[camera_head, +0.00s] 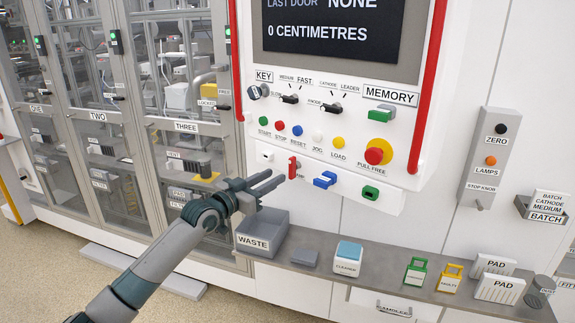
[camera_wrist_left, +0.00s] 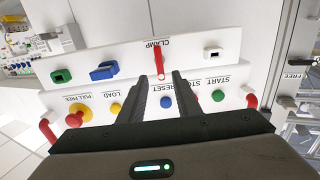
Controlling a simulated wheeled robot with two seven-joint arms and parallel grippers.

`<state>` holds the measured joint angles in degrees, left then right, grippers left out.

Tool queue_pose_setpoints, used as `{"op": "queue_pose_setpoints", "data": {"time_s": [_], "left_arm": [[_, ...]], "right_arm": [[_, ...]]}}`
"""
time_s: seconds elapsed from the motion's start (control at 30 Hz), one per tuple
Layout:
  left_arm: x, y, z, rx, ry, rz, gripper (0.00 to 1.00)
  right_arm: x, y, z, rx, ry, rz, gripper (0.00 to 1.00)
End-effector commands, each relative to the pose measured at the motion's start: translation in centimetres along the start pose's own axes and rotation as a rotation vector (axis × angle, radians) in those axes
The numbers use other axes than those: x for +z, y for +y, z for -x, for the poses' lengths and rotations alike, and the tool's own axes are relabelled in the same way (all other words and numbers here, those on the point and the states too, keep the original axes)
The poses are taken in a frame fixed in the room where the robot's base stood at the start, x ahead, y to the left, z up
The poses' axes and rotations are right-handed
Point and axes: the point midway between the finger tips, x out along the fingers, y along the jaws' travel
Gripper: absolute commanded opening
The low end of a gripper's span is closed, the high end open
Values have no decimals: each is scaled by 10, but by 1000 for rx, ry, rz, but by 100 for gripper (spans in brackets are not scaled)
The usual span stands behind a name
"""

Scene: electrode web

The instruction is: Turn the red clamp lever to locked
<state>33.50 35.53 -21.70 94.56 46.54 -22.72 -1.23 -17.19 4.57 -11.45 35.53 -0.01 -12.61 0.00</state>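The red clamp lever (camera_head: 292,167) sits on the white lower strip of the machine panel, left of a blue switch, and stands about upright. In the left wrist view, which is upside down, the lever (camera_wrist_left: 157,58) lies by the CLAMP label. My left gripper (camera_head: 275,180) is just left of and below the lever in the head view. Its two dark fingers are parted and empty. In the left wrist view the lever shows between the fingertips (camera_wrist_left: 160,78) and beyond them; contact cannot be made out. My right gripper is out of view.
The blue switch (camera_head: 325,180) and green socket (camera_head: 370,192) lie right of the lever. Coloured buttons and the yellow-ringed red PULL FREE knob (camera_head: 374,156) are above. A red rail (camera_head: 236,60) runs at left. The WASTE bin (camera_head: 262,232) and a shelf are below.

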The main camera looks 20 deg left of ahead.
Motion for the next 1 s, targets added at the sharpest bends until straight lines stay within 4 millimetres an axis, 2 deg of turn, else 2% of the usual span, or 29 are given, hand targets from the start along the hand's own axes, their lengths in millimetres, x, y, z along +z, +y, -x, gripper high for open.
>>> {"op": "queue_pose_setpoints", "data": {"time_s": [0.3,0.5,0.7,0.97,1.0], "left_arm": [[-2,0,-50,-1,-1,0,30],[-1,0,-70,0,-1,0,30],[0,0,-78,-1,0,-1,30],[0,0,-78,-1,0,-1,30],[0,0,-78,-1,0,-1,28]], "right_arm": [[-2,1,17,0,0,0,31],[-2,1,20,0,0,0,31],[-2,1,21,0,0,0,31],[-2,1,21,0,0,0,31],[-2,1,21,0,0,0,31]]}}
